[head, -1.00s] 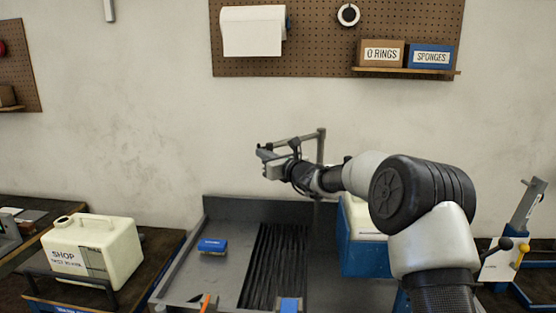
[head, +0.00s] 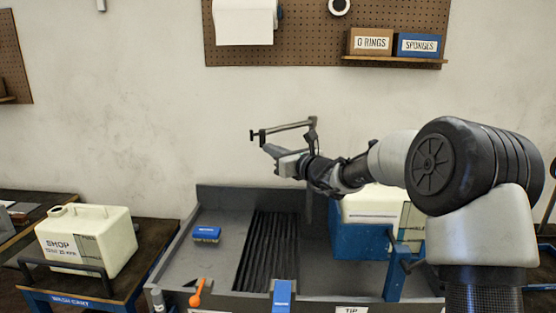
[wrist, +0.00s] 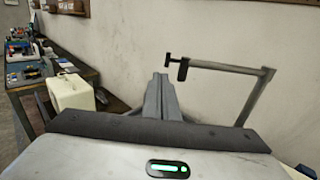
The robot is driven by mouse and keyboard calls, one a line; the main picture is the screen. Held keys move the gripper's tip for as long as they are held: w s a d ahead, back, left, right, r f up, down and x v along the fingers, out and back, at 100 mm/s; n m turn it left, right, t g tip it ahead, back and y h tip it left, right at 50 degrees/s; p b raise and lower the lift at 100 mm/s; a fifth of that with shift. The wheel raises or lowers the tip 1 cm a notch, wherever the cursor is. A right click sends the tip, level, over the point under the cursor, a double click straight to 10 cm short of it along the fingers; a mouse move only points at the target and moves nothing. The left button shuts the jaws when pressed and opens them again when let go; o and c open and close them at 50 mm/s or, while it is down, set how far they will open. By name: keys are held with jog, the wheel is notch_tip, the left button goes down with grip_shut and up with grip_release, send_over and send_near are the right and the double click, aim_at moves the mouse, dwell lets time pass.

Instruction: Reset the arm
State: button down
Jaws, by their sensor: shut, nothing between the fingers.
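My gripper (head: 268,149) is raised above the back of the grey wash tray, in front of the wall, pointing left in the head view. Its fingers (wrist: 158,98) show in the wrist view as a closed grey pair with nothing between them. The gripper touches nothing that I can see.
The grey tray (head: 213,268) holds a blue brush (head: 206,234) and a ribbed black strip (head: 268,252). A blue holder (head: 352,240) with a cream tank (head: 372,203) stands below my forearm. A cream SHOP jug (head: 86,241) sits on the left cart. The pegboard shelf (head: 395,61) is high behind.

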jog(key=s+r+n+g+p, duration=0.25)
jog(key=s+n+g, duration=0.45)
jog(key=s+n, duration=1.15)
jog(key=s+d+f+n+h+p, duration=0.1)
jog(key=s+d+n+h, duration=0.3)
jog(key=s+d, duration=0.7)
jog(key=s+d+f+n+g+h+p, duration=0.1)
jog(key=s+d+f+n+h, duration=0.3)
jog(key=s, duration=1.4)
jog(key=d+n+h+p, duration=0.1)
jog(key=d+h, duration=0.2)
jog(key=d, duration=0.4)
jog(key=shift+s+d+f+h, duration=0.15)
jog(key=shift+d+f+h, duration=0.05)
jog(key=shift+h, duration=0.2)
